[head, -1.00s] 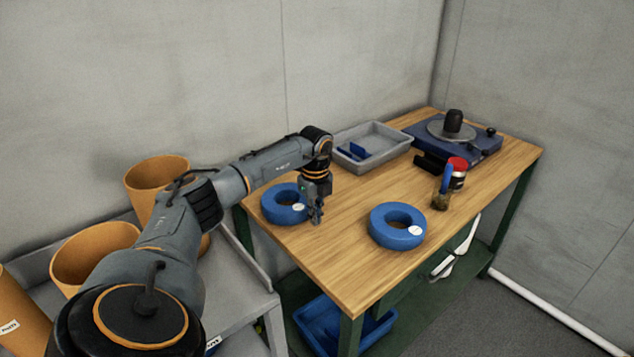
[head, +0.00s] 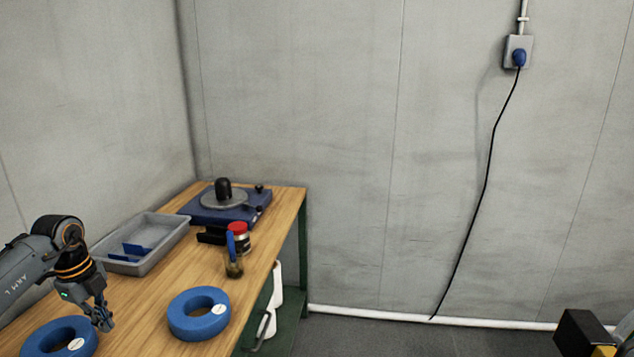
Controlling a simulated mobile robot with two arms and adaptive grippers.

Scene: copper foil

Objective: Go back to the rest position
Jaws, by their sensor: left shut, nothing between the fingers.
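My left gripper (head: 104,318) hangs at the lower left of the head view, fingers pointing down and shut with nothing between them. It is above the wooden table (head: 262,262), just to the right of a blue ring (head: 40,345) with a white label. I cannot tell whether it touches the ring. A second blue ring (head: 183,326) lies flat on the table to the right of the gripper, apart from it.
A grey tray (head: 165,246) with blue pieces stands behind the gripper. A blue turntable device (head: 250,208), a red-lidded jar (head: 243,240) and a blue-handled brush (head: 231,246) stand farther back. A black cable (head: 487,180) hangs from a wall socket.

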